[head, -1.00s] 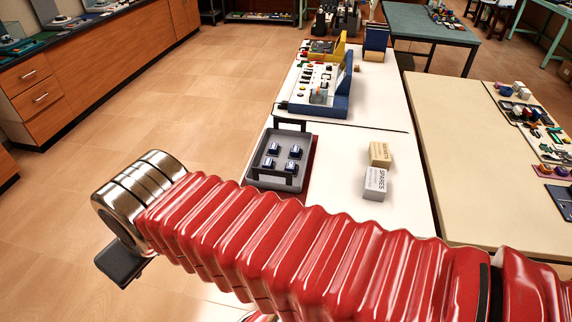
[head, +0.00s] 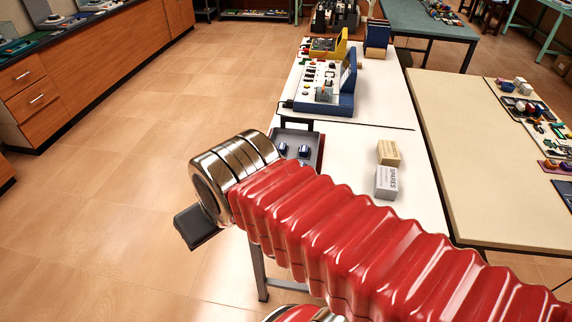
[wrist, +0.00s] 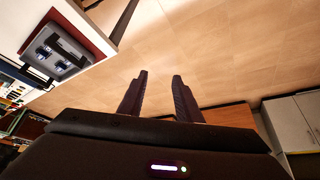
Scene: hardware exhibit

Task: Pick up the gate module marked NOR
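A grey tray (head: 311,138) with dark blue gate modules stands on the near end of the white table. Two modules (head: 304,151) show in the head view; my arm hides the rest of the tray.
Two small boxes, one tan (head: 388,153) and one white marked SPARES (head: 385,183), stand right of the tray. A blue-and-white console (head: 325,88) stands behind it. A cream table (head: 460,150) is at the right. The floor at left is open.

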